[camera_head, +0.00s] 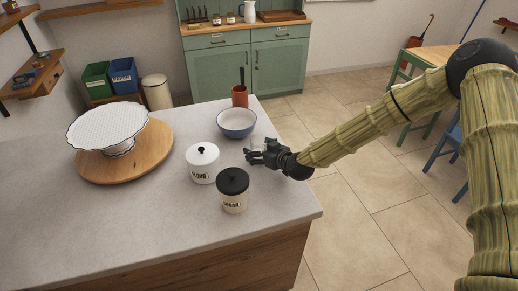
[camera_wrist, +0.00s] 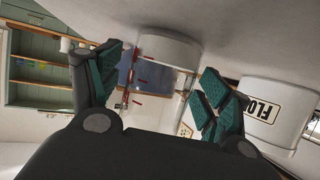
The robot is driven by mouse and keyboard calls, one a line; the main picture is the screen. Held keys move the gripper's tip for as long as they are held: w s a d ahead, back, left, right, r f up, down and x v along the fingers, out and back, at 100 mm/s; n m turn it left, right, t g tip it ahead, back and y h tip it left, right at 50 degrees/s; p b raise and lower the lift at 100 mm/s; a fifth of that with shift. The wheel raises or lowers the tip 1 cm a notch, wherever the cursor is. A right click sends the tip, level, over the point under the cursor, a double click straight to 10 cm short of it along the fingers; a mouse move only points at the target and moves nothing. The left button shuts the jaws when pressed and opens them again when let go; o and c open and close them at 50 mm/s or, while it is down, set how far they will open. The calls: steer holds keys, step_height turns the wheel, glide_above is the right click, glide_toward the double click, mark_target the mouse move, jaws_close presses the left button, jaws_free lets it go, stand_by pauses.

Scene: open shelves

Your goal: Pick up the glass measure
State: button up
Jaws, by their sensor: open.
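The glass measure (camera_wrist: 143,84) is clear, with red marks on its wall. In the wrist view, which is upside down, it shows between my fingers, and its outline is hard to make out against the room behind. In the head view only a faint bit of clear glass (camera_head: 258,146) shows at my fingers, which hide most of it. My gripper (camera_head: 254,157) is low over the counter, pointing left. In the wrist view my gripper (camera_wrist: 160,88) has its green-padded fingers spread wide, one on each side of the glass. I cannot tell whether either finger touches it.
The white flour canister (camera_head: 203,164) stands close to my fingers, with the black-lidded sugar canister (camera_head: 233,190) nearer the front. A blue-and-white bowl (camera_head: 236,123) and a utensil pot (camera_head: 240,96) stand behind. A cake stand (camera_head: 108,126) is left; the front-left counter is clear.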

steer(key=shift+w+a+f, duration=0.2)
steer(key=shift+w, duration=0.1)
steer(key=c, duration=1.1)
steer(key=shift+c, duration=0.5)
steer(key=shift+r, duration=0.2)
